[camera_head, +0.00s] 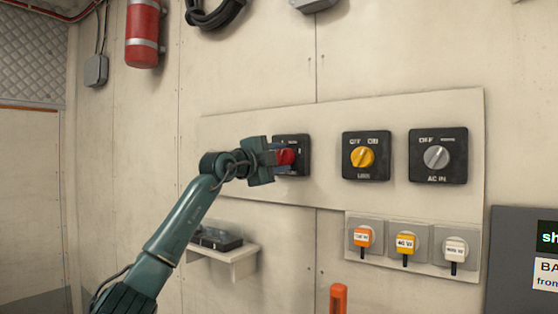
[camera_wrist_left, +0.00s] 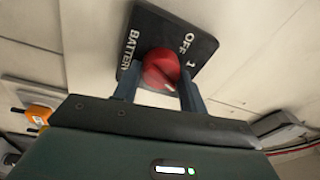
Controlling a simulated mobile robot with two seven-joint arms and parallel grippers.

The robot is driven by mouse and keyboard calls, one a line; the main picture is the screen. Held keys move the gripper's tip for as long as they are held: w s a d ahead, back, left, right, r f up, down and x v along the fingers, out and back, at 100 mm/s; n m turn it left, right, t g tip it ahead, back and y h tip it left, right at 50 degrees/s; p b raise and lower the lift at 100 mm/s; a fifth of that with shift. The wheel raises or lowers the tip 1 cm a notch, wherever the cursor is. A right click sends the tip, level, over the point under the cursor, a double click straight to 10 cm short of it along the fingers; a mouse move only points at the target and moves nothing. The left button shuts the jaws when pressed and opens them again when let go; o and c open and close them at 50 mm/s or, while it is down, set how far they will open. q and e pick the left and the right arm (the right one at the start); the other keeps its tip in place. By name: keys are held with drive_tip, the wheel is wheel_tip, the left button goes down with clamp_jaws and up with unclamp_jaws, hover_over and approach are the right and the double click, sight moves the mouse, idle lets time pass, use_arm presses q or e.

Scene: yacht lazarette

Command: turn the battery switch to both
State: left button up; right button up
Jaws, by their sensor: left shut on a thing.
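The battery switch (camera_head: 291,140) is a black square plate with a red knob (camera_head: 286,156), on the left of the pale wall panel. My left gripper (camera_head: 279,157) comes from the left and is shut on the red knob, covering much of the plate. In the left wrist view the knob (camera_wrist_left: 158,68) sits between the two fingers of the gripper (camera_wrist_left: 158,88). The switch plate (camera_wrist_left: 205,44) shows the words BATTERY and OFF and a 1. A pale mark shows at the knob's lower right; which position it points to I cannot tell. My right gripper is not in view.
A yellow-knob switch (camera_head: 367,157) and a grey-knob AC IN switch (camera_head: 438,156) sit to the right. Below them are tagged plugs (camera_head: 404,243). A small shelf (camera_head: 230,256) stands under the arm. A fire extinguisher (camera_head: 143,34) hangs upper left.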

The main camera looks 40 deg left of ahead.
use_arm(q)
drive_tip(key=o, duration=1)
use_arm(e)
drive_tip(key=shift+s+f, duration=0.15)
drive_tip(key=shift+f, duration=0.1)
use_arm(q)
drive_tip(key=shift+s+f+b, duration=0.2)
drive_tip(key=shift+s+b, duration=0.15)
drive_tip(key=shift+s, duration=0.2)
drive_tip(key=s, duration=0.1)
drive_tip(key=s+b, duration=0.1)
drive_tip(key=s, duration=0.1)
drive_tip(key=shift+s+f, duration=0.15)
drive_tip(key=shift+f, duration=0.1)
drive_tip(key=b, duration=0.4)
approach(280, 159)
drive_tip(key=s, duration=0.4)
drive_tip(key=shift+w+d, duration=0.1)
drive_tip(key=shift+w, duration=0.1)
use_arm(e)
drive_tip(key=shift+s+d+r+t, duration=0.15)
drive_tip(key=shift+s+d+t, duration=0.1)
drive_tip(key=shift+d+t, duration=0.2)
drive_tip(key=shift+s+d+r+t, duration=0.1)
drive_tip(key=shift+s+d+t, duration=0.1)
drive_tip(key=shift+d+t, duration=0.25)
